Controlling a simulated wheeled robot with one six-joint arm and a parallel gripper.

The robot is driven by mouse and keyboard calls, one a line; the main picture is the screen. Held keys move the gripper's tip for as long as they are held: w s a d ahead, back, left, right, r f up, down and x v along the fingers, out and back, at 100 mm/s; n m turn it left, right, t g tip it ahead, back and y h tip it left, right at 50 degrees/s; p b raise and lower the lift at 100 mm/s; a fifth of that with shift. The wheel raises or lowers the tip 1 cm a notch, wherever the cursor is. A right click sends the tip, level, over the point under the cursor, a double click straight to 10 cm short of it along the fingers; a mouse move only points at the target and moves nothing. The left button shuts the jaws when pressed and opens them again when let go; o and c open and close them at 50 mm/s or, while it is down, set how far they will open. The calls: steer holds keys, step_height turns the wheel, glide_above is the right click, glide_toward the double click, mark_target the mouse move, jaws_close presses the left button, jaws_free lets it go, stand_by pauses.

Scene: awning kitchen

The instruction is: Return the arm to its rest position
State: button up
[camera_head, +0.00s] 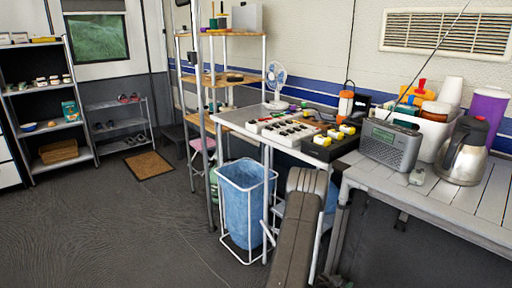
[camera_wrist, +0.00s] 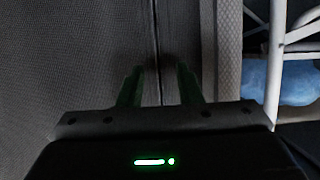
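My gripper (camera_wrist: 158,84) shows in the wrist view, pointing down toward the dark grey floor (camera_wrist: 90,50). Its two greenish fingers stand apart with nothing between them. A thin dark seam in the floor runs up the picture between the fingers. In the head view my arm reaches up from the bottom edge, in front of the grey table, and my gripper is not visible there.
A blue-lined bin (camera_head: 247,205) in a white wire frame stands left of my arm; its blue liner shows in the wrist view (camera_wrist: 298,84). A slatted table (camera_head: 450,205) holds a radio (camera_head: 390,145) and steel jug (camera_head: 463,153).

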step_height(320, 180, down, 29)
steer(key=b, duration=1.1)
steer(key=shift+r, duration=0.2)
